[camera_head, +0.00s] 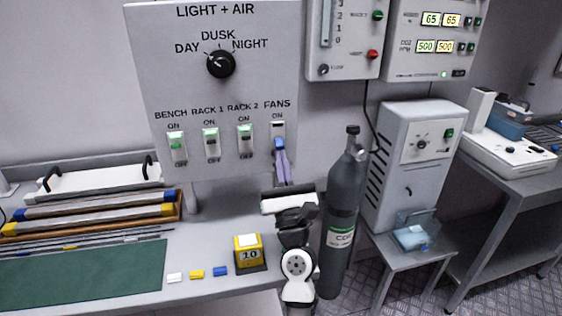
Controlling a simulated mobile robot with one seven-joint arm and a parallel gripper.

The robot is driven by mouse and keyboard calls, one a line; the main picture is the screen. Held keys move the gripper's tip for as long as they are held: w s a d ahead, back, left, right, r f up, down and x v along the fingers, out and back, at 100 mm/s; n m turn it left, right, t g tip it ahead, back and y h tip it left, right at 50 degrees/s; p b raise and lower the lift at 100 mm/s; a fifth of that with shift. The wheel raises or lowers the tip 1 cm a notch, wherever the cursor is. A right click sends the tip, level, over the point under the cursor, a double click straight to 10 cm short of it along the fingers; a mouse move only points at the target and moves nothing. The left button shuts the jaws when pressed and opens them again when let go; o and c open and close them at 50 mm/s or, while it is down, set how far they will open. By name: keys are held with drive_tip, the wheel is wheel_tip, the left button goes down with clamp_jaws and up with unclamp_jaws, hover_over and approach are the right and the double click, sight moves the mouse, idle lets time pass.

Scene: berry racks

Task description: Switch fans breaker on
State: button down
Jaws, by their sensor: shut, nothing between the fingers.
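The FANS breaker (278,126) is the rightmost of the row of switches on the LIGHT + AIR panel (174,66). Its upper part shows pale with the ON label and no green lit; its lower part is hidden behind my fingertips. My gripper (280,147) is shut and empty, reaching up from below with its bluish fingertips at the lower part of this breaker. I cannot tell whether they touch it. The BENCH (177,147), RACK 1 (211,143) and RACK 2 (245,139) breakers each show green near the top.
A DAY-DUSK-NIGHT dial (220,64) sits above the breakers. A grey CO2 cylinder (342,210) stands right of my arm. The wall left of the panel is clear.

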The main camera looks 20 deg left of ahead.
drive_tip(key=shift+s+d+r+p, duration=0.1)
drive_tip(key=shift+s+r+p, duration=0.05)
drive_tip(key=shift+r+p, duration=0.15)
drive_tip(key=r+p, duration=0.1)
drive_tip(key=s+r+p, duration=0.1)
drive_tip(key=p, duration=0.1)
drive_tip(key=shift+s+d+r, duration=0.1)
drive_tip(key=shift+d, duration=0.3)
drive_tip(key=shift+s, duration=0.1)
idle(0.3)
